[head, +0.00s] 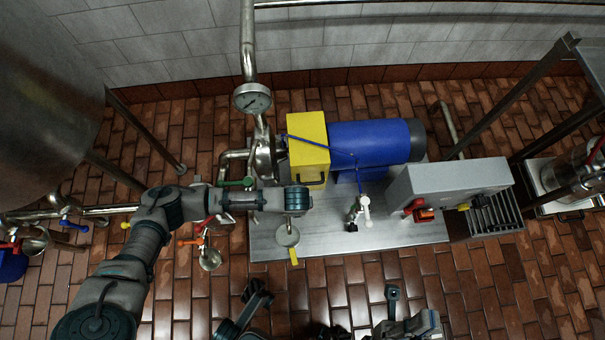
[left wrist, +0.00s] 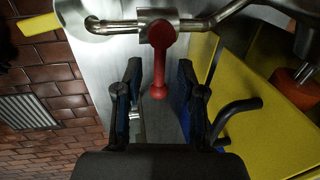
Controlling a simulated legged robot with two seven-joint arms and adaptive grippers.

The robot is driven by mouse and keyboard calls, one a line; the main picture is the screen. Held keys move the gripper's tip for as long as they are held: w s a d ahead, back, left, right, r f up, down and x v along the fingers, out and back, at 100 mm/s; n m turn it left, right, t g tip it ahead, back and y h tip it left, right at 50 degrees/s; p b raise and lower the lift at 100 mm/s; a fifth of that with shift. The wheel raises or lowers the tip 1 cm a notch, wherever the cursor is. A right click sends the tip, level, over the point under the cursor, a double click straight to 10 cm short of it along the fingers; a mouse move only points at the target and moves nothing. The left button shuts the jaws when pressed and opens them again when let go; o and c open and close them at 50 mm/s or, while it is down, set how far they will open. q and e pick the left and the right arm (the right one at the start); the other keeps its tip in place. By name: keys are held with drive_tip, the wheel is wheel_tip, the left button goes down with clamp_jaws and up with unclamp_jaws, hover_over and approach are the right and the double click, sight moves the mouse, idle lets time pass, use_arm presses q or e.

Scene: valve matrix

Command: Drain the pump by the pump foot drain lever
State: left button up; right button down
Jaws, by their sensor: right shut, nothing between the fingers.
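The pump (head: 264,155) stands left of the yellow guard box (head: 308,140) in the head view. In the left wrist view a red lever (left wrist: 160,60), which looks like the drain lever, hangs from a metal pipe (left wrist: 115,27) beside the yellow box (left wrist: 270,125). My left gripper (left wrist: 159,75) is open, its fingers on either side of the lever's rounded end; contact cannot be told. In the head view my left wrist hides this lever. My right gripper (head: 335,331) is shut and empty at the bottom edge, dark and partly cut off.
A blue motor (head: 370,142) lies right of the box. A white-handled valve (head: 362,208) stands on the metal base plate (head: 400,231). A grey box (head: 445,177) with a red knob (head: 420,212) is at right. Orange-handled (head: 189,241) and green-handled (head: 235,183) valves are near my left arm.

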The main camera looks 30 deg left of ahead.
use_arm(q)
drive_tip(key=shift+w+f+b, duration=0.15)
drive_tip(key=shift+f+b, duration=0.15)
drive_tip(key=shift+f, duration=0.55)
drive_tip(key=shift+r, duration=0.1)
clamp_jaws()
